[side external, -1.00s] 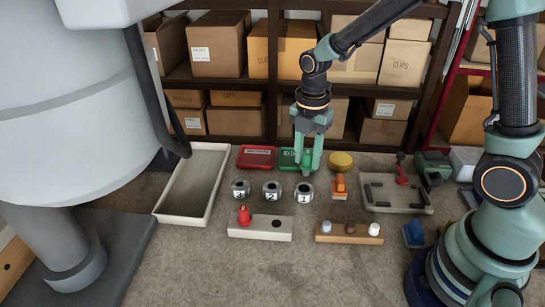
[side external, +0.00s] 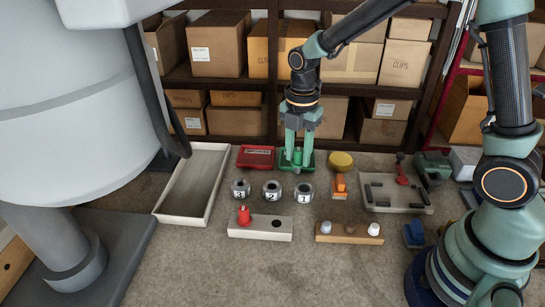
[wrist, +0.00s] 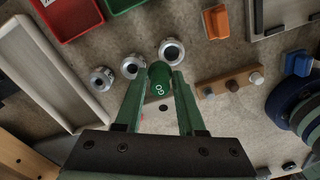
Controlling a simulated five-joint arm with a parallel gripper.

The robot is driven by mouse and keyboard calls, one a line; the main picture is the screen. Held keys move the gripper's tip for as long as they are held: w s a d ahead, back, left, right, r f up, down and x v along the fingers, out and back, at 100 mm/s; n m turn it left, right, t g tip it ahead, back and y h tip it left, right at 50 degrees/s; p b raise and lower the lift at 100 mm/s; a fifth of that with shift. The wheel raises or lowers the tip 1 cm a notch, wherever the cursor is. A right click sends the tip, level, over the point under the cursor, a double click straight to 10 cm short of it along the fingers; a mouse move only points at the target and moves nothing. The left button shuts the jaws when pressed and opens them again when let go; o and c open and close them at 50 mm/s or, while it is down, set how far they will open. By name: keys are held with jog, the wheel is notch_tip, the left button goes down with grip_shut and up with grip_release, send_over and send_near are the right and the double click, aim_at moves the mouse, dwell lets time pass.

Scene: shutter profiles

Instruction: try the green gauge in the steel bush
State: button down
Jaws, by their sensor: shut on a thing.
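My gripper (side external: 298,163) is shut on the green gauge (side external: 297,155) and holds it upright in front of the green tray. In the wrist view the gauge (wrist: 158,80) shows "GO" between the two fingers. Three steel bushes stand in a row: bush 3 (side external: 240,188), bush 2 (side external: 272,190) and bush 1 (side external: 305,192). Their bores face up, and bush 1 is the rightmost. The gauge is above and behind bush 1 in the side view, apart from it. Its lower end is hard to make out against the green tray.
A white block (side external: 270,234) holds a red gauge (side external: 243,215) and has one empty hole. A wooden block (side external: 349,238) with several pegs stands to its right.

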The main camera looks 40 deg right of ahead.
jog(key=w+a+r, duration=0.1)
jog(key=w+a, duration=0.8)
jog(key=a, duration=0.1)
jog(key=shift+w+r, duration=0.15)
jog(key=shift+w, duration=0.1)
jog(key=shift+a, duration=0.1)
jog(key=shift+f, duration=2.7)
jog(key=shift+f, duration=0.4)
jog(key=shift+r, duration=0.1)
notch_tip(320, 180, up, 7)
dwell(1.1)
